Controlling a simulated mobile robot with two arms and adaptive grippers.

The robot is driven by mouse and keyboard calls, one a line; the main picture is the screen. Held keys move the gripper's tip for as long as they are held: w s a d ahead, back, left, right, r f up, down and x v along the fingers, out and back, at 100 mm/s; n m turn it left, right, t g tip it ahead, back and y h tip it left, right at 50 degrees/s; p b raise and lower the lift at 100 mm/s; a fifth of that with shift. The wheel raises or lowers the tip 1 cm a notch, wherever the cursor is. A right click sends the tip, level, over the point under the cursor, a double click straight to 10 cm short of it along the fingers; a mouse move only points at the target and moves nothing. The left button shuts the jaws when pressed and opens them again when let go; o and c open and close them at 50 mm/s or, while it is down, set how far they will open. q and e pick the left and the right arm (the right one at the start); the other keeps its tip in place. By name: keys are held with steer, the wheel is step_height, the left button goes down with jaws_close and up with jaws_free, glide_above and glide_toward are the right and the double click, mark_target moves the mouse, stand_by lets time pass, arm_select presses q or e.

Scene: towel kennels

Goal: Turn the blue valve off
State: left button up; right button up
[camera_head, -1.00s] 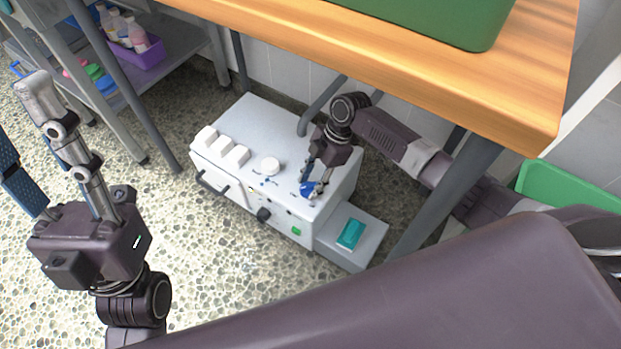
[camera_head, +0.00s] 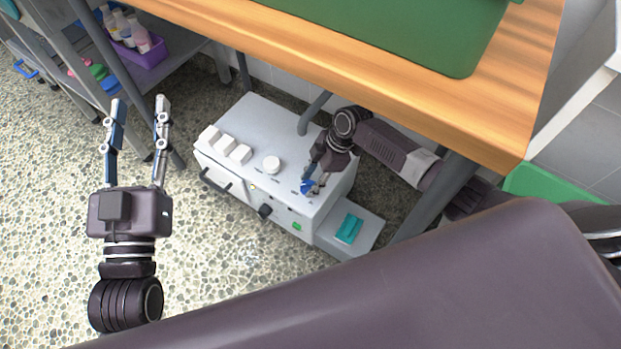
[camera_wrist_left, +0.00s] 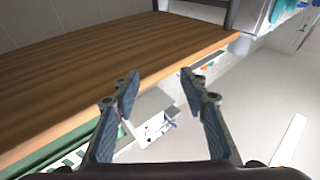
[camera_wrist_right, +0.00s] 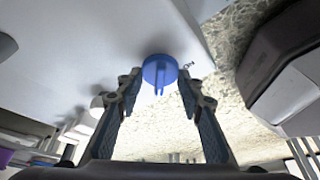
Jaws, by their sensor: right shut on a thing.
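The blue valve (camera_head: 307,187) is a small round knob on the top of a white machine (camera_head: 262,118), near its front right edge. In the right wrist view the valve (camera_wrist_right: 160,72) shows as a blue disc with a raised grip bar. My right gripper (camera_head: 316,183) reaches down onto it, and in the right wrist view its fingertips (camera_wrist_right: 160,84) are on either side of the knob, shut on it. My left gripper (camera_head: 138,104) is open and empty above the floor, left of the machine; its spread fingers also show in the left wrist view (camera_wrist_left: 160,88).
A white knob (camera_head: 271,164) and several white blocks are on the machine's top. A teal pad (camera_head: 348,228) lies on a side step. A shelf with a purple basket (camera_head: 145,56) stands at left.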

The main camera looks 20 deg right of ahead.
steer(key=shift+m, duration=0.3)
arm_select(q)
steer(key=f, duration=0.1)
steer(key=f+g, duration=0.1)
steer(key=f, duration=0.1)
steer(key=f+g, duration=0.1)
steer(key=shift+w+a+f+y, duration=0.2)
steer(key=shift+w+y, duration=0.1)
arm_select(e)
steer(key=o, duration=1.2)
steer(key=v, duration=1.2)
steer(key=shift+s, duration=0.1)
steer(key=shift+s, duration=0.1)
